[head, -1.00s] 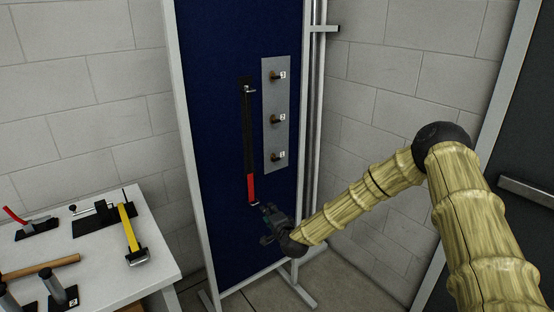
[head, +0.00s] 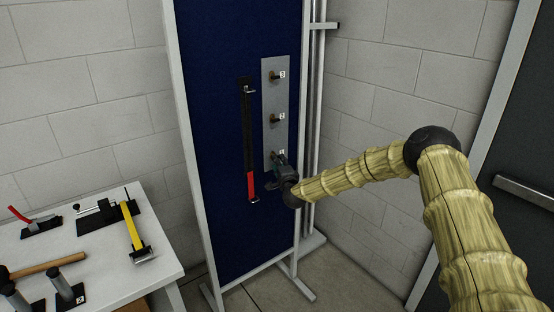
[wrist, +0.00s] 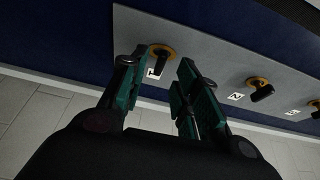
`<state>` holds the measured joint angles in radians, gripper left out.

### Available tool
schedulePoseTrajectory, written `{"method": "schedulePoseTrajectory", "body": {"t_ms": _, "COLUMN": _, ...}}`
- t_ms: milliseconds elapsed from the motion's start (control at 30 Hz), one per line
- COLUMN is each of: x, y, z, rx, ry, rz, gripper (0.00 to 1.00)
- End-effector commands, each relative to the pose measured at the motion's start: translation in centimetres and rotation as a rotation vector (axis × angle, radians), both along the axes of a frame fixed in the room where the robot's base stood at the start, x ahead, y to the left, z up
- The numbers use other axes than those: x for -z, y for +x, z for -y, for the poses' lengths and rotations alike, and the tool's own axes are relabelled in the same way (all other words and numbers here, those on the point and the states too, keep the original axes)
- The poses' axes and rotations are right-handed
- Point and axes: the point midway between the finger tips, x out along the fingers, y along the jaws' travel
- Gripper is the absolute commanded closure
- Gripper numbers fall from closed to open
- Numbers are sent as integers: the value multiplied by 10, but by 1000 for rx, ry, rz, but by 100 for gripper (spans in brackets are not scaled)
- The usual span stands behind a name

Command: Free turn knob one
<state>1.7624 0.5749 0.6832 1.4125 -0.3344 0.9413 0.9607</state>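Knob one is a black knob on a yellow-brown base (wrist: 160,54), beside the label "1" on a grey plate (head: 268,97) mounted on a blue panel. In the wrist view it lies just beyond my open fingertips, roughly between them and nearer the left one. My gripper (wrist: 155,75) has dark green fingers spread apart with nothing between them. In the head view my gripper (head: 277,162) is at the plate's lower end and mostly hides knob one. Knob two (head: 276,120) and knob three (head: 275,77) sit above it on the plate.
A black and red long-handled tool (head: 249,150) hangs on the blue panel (head: 220,120) just left of the plate. A white table (head: 160,262) with hammers and other tools stands at lower left. A metal post (head: 312,110) rises right of the panel.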

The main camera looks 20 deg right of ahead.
Motion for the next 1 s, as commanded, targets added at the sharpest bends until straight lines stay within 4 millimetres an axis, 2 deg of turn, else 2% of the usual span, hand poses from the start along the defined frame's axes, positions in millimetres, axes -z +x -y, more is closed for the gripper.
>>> {"method": "schedulePoseTrajectory", "body": {"t_ms": 100, "x": -1, "y": 13, "z": 1, "rx": 0, "ry": -1, "rz": 0, "gripper": 69}}
{"method": "schedulePoseTrajectory", "body": {"t_ms": 300, "x": 0, "y": 26, "z": 1, "rx": 0, "ry": -1, "rz": 0, "gripper": 69}}
{"method": "schedulePoseTrajectory", "body": {"t_ms": 667, "x": 1, "y": 28, "z": 2, "rx": 0, "ry": 0, "rz": -1, "gripper": 69}}
{"method": "schedulePoseTrajectory", "body": {"t_ms": 833, "x": 1, "y": 28, "z": 2, "rx": 0, "ry": 0, "rz": -1, "gripper": 100}}
{"method": "schedulePoseTrajectory", "body": {"t_ms": 1000, "x": 1, "y": 28, "z": 2, "rx": 0, "ry": 0, "rz": -1, "gripper": 100}}
